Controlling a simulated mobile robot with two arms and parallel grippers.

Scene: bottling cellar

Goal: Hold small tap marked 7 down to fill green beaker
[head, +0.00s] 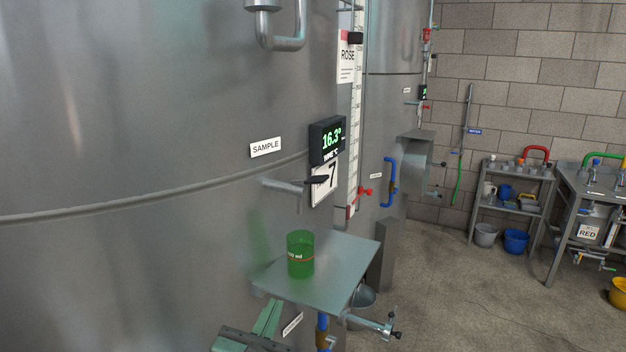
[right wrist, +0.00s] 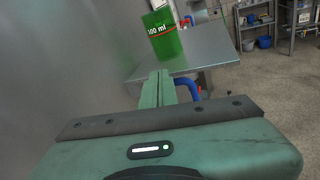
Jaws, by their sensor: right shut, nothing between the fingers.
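The small tap (head: 284,187) sticks out of the big steel tank, beside the number 7 plate (head: 325,184) and below the SAMPLE label. The green beaker (head: 300,256) stands upright on a steel shelf (head: 335,268), under the tap's spout. It also shows in the right wrist view (right wrist: 164,36), marked 100 ml with a red line. I cannot tell whether it holds liquid. My right gripper (head: 272,308) is shut and empty, low in front of the shelf; its fingers also show in the right wrist view (right wrist: 158,86). My left gripper is out of view.
A display (head: 327,140) reading 16.3° hangs above the number plate. A red-handled valve (head: 363,191) and a blue pipe (head: 389,182) are to the right. A larger tap (head: 376,324) juts out below the shelf. The floor at right is open before the racks.

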